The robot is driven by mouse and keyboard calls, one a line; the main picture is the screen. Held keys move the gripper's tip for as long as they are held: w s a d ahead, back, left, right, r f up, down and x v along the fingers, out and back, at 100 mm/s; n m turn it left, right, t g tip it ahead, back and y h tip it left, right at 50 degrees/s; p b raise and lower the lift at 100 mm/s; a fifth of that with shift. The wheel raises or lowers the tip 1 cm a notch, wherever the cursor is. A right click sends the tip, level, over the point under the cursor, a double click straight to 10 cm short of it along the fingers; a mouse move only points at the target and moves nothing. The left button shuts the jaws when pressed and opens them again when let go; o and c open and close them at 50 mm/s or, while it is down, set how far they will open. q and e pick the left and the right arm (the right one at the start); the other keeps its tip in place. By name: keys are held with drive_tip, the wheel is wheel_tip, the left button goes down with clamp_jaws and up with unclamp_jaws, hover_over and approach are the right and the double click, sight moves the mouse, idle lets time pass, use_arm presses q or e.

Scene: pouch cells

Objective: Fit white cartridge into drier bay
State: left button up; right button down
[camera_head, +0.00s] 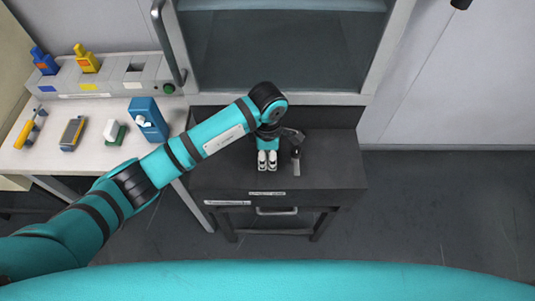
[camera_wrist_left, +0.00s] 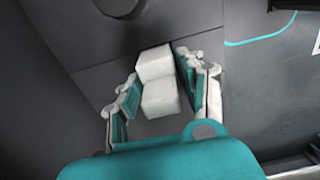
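My left arm reaches over a dark cabinet top (camera_head: 325,174). My left gripper (camera_head: 267,160) points down there, and its pale fingertips show close together. In the left wrist view my left gripper (camera_wrist_left: 158,88) has a finger on each side of a stepped white block (camera_wrist_left: 158,97), which may be the white cartridge. I cannot tell whether the fingers touch it. The grey drier strip (camera_head: 111,84) at upper left holds a blue cartridge (camera_head: 44,62) and a yellow cartridge (camera_head: 86,60). Its right-hand bay (camera_head: 135,68) looks empty. My right gripper is out of view.
A white bench (camera_head: 80,165) carries a yellow tool (camera_head: 28,130), a grey-yellow device (camera_head: 72,133), a white-and-green item (camera_head: 115,131) and a blue box (camera_head: 148,118). A large glass-fronted enclosure (camera_head: 285,50) stands behind the cabinet. The floor at right is clear.

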use_arm(q)
drive_tip(key=shift+o, duration=1.3)
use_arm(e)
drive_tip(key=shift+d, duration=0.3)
use_arm(q)
drive_tip(key=shift+r, duration=0.15)
drive_tip(key=shift+w+r+p, duration=0.1)
drive_tip(key=shift+r+p, duration=0.55)
drive_tip(key=shift+r, duration=0.2)
wheel_tip(320, 180, up, 11)
drive_tip(key=b, duration=0.3)
drive_tip(key=shift+f, duration=0.2)
drive_tip(key=shift+r, duration=0.35)
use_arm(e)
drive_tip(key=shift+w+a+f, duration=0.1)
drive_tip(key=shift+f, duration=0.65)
use_arm(q)
drive_tip(key=shift+s+f, duration=0.1)
drive_tip(key=shift+s, duration=0.1)
